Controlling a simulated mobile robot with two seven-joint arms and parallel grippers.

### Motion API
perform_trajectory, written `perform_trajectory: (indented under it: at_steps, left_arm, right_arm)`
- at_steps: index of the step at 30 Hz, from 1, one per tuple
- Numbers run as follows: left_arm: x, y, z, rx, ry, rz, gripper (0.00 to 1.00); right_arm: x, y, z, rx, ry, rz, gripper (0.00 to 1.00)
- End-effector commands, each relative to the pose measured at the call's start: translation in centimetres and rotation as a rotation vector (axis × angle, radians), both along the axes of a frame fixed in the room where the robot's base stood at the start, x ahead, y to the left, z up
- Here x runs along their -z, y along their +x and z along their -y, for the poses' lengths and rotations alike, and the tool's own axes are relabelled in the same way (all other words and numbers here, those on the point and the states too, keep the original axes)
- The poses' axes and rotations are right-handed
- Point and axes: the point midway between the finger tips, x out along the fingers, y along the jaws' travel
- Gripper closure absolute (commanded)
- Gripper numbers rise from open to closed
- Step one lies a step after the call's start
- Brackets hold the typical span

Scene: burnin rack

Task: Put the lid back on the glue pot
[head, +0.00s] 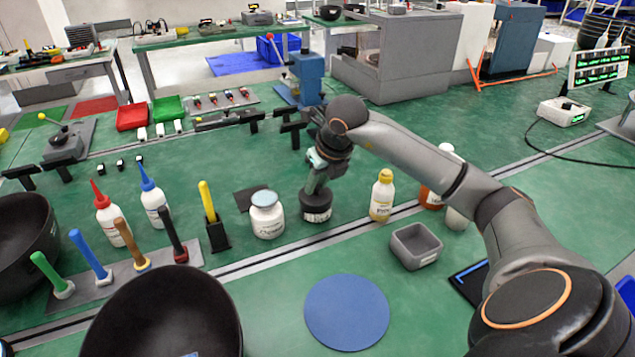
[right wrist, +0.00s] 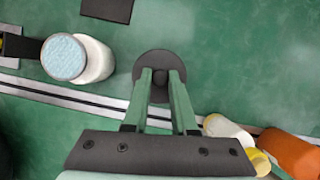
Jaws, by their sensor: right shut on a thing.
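My right gripper (head: 318,188) comes down from above onto a dark round lid with a knob. In the right wrist view the fingers (right wrist: 160,80) are shut on the knob of the dark lid (right wrist: 158,62). The lid hides the pot in the wrist view. I cannot tell whether the lid rests on the pot or is just above it. My left gripper is not in view.
A white jar with a pale blue top (head: 267,220) stands left of the pot, a yellow-capped bottle (head: 382,196) right. A grey open box (head: 415,247) and a flat blue disc (head: 347,312) are nearer. A large dark bowl (head: 165,315) is front left. Green table lies clear around the disc.

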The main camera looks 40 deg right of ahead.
Motion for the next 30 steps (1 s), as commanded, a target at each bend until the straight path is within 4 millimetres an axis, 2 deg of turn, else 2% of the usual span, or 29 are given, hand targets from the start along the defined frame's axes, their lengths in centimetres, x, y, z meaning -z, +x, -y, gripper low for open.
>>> perform_trajectory:
  at_steps: [28,29,30]
  left_arm:
    - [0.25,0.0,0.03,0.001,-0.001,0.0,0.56]
    - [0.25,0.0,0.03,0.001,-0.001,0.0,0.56]
    - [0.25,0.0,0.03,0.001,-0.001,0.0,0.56]
  right_arm:
    - [0.22,0.0,0.03,0.001,0.001,0.001,1.0]
    - [0.22,-0.01,0.03,0.001,0.0,0.001,0.72]
    - [0.23,0.0,0.03,0.001,0.0,0.001,0.68]
